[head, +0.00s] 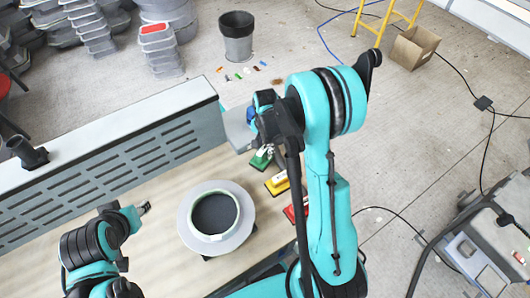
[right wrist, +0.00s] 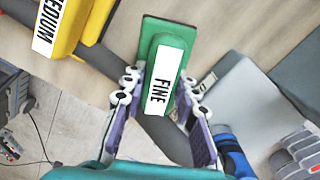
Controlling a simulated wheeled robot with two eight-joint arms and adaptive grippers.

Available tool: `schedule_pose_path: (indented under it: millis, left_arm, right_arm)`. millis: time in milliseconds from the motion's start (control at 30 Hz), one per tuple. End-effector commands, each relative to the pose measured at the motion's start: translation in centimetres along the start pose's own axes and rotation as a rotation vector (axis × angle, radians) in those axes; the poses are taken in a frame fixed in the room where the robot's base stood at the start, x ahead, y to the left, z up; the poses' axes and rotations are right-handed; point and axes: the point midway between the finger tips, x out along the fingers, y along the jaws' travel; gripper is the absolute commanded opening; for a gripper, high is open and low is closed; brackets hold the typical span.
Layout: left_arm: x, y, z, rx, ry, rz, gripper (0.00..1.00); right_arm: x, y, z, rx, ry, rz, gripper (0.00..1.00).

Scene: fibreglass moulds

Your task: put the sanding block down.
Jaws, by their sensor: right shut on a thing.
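The sanding block is green with a white label reading FINE (right wrist: 160,62); it also shows in the head view (head: 261,158) near the right end of the bench. My right gripper (right wrist: 160,95) is shut on it, one finger on each side. In the head view my right arm hides most of that gripper. I cannot tell whether the block touches the bench top (head: 155,265). A yellow block marked MEDIUM (right wrist: 62,22) lies beside it, also in the head view (head: 277,184). My left gripper (head: 143,209) is over the bench on the left, seemingly empty; its opening is unclear.
A round grey mould with a pale green rim (head: 243,212) sits mid-bench. A red block (head: 290,212) lies past the yellow one, partly behind my arm. A grey slotted panel (head: 110,165) borders the bench's far side. Bare bench shows left of the mould.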

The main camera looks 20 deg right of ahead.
Motion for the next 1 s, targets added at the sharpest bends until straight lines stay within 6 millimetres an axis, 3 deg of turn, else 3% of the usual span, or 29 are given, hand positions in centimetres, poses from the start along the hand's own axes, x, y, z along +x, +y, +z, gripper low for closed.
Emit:
schedule_pose_path:
  millis: [100, 500, 533, 600, 1000]
  left_arm:
    - [0.3, 0.0, 0.2, 0.000, 0.000, 0.000, 0.40]
    - [0.7, 0.0, 0.5, 0.000, 0.000, 0.000, 0.40]
    - [0.6, 0.0, 0.5, 0.000, 0.000, 0.000, 0.40]
    - [0.6, 0.0, 0.4, 0.000, 0.000, 0.000, 0.40]
    - [0.1, 0.0, 0.1, 0.000, 0.000, 0.000, 0.40]
  right_arm:
    - [1.7, 0.0, -0.1, 0.000, 0.000, 0.000, 0.00]
    - [2.2, 0.0, -0.1, 0.000, 0.000, 0.000, 0.00]
    - [2.1, 0.0, -0.1, 0.000, 0.000, 0.000, 0.36]
    - [2.0, 0.0, -0.1, 0.000, 0.000, 0.000, 0.49]
    - [1.3, 0.0, -0.1, 0.000, 0.000, 0.000, 0.49]
